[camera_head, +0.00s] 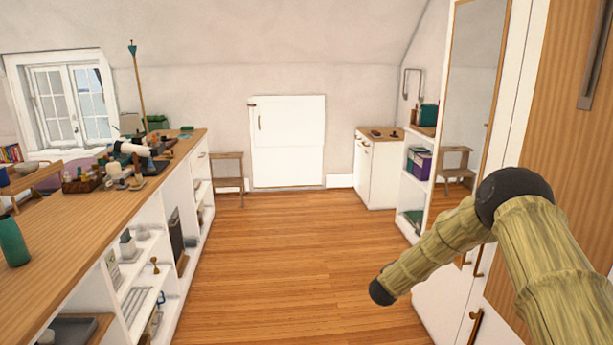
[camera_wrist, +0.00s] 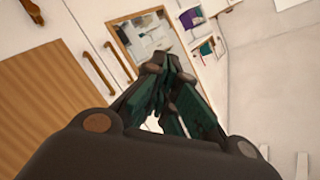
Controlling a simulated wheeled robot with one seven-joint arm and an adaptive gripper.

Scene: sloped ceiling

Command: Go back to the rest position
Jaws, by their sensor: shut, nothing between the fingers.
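My gripper (camera_wrist: 165,85) shows in the wrist view as dark fingers with green inner faces. Its fingers are together and nothing is between them. Beyond it are the white cabinet fronts and the mirror, seen tilted. In the head view my arm, with yellow-green links and dark joints, reaches in from the lower right and bends towards the left. The gripper itself does not show in the head view.
A long wooden counter (camera_head: 55,250) with shelves and many items runs along the left. The wooden floor (camera_head: 270,260) between is clear. A small white door (camera_head: 287,150) is at the back.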

